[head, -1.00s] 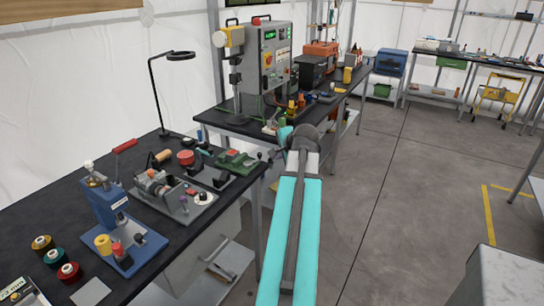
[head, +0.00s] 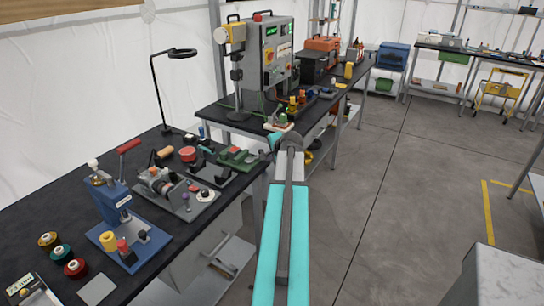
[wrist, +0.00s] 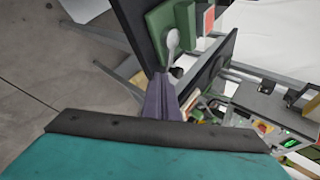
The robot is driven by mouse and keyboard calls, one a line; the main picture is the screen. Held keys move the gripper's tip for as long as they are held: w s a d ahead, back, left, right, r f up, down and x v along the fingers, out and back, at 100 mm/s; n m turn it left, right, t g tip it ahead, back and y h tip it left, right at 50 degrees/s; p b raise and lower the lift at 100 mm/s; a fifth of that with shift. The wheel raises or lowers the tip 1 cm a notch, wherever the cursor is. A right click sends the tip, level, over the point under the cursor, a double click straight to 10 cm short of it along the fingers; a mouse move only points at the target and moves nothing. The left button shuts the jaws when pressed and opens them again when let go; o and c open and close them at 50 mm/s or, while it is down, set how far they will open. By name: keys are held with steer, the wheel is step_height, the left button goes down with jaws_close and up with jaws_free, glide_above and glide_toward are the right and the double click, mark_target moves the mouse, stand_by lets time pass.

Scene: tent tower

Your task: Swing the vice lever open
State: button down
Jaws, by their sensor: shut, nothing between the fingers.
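The green vice (head: 238,157) sits at the right end of the dark near bench in the head view. The wrist view shows a green body (wrist: 160,22) close up, with a pale lever (wrist: 172,42) on its face. My gripper (wrist: 165,78) shows there as dark purple-grey fingers, shut and empty. Its tips appear just short of the lever's lower end; I cannot tell whether they touch. In the head view my gripper is small and partly hidden by my arm, beside the bench's right end.
A blue press (head: 116,215) and a grey fixture (head: 178,193) stand left of the vice on the near bench. A second bench (head: 225,118) with a grey machine (head: 268,55) stands behind. Open floor (head: 400,200) lies to the right.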

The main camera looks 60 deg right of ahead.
steer(key=shift+w+d+p, duration=0.2)
steer(key=shift+w+d, duration=0.2)
steer(key=shift+w, duration=0.2)
steer(key=shift+w+d+p, duration=0.2)
steer(key=shift+w+d, duration=0.15)
steer(key=shift+w, duration=0.2)
